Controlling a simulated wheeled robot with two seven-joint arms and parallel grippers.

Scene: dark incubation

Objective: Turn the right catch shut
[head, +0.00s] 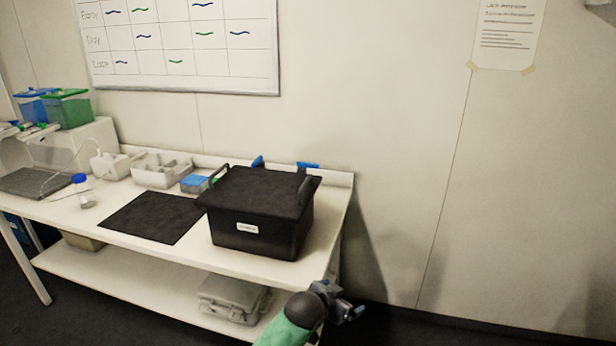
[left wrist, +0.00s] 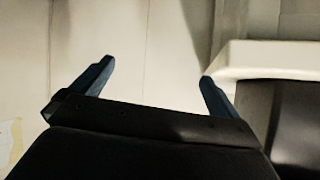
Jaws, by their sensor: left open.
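A black lidded box (head: 262,225) with a white label stands at the right end of the white bench. Two small blue pieces show at the lid's far edge, a left one (head: 257,162) raised and a right one (head: 307,165) lying flatter. I cannot tell how the right catch is turned. My left gripper (head: 352,311) is low, off the bench's right end and apart from the box. In the left wrist view its blue fingers (left wrist: 158,82) are spread and empty.
The white bench (head: 120,243) carries a black mat (head: 152,217), a blue-capped bottle (head: 83,190) and a white tray (head: 160,172). A grey case (head: 233,298) sits on the lower shelf.

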